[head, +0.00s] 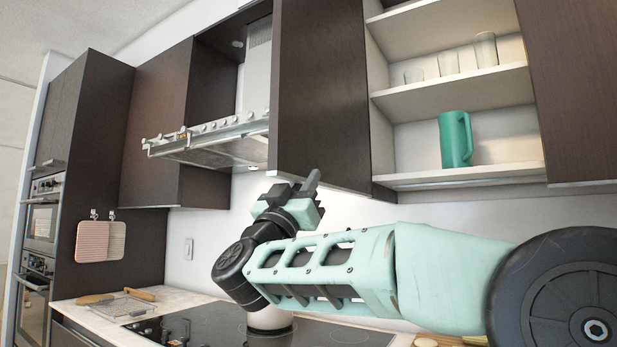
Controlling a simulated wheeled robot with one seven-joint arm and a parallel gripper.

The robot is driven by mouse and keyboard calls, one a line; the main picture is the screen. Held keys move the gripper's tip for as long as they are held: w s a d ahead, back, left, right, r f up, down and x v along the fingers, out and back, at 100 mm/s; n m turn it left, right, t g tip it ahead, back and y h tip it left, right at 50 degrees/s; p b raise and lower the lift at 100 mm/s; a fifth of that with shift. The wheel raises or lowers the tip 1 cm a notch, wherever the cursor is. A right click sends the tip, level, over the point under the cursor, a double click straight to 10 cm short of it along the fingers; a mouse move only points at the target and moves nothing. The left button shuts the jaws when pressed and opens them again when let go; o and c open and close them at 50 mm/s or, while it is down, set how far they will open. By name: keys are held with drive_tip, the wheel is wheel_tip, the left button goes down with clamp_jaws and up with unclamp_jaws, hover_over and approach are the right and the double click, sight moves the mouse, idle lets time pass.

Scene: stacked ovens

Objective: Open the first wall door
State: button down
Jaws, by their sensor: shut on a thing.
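A dark brown wall door (320,90) stands swung open at the left side of an open wall cabinet (455,100). My gripper (300,188) is at the lower edge of this door, near its free left end. It is shut on the door's lower edge; the fingers partly hide the exact contact. A second dark door panel (575,90) is at the right of the cabinet opening. I cannot tell from this view which door counts as the first.
Shelves hold a green pitcher (455,140) and several glasses (448,63). A range hood (210,138) sticks out left of the door. Below are a black cooktop (190,325) and a counter with a cutting board (140,293). Stacked ovens (40,225) stand at far left.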

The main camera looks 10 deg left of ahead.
drive_tip(key=shift+d+r, duration=0.1)
drive_tip(key=shift+r, duration=0.05)
drive_tip(key=c, duration=1.3)
unclamp_jaws()
drive_tip(key=b+v, duration=0.3)
drive_tip(key=v, duration=1.4)
drive_tip(key=shift+f+b, duration=0.25)
drive_tip(key=shift+b, duration=0.15)
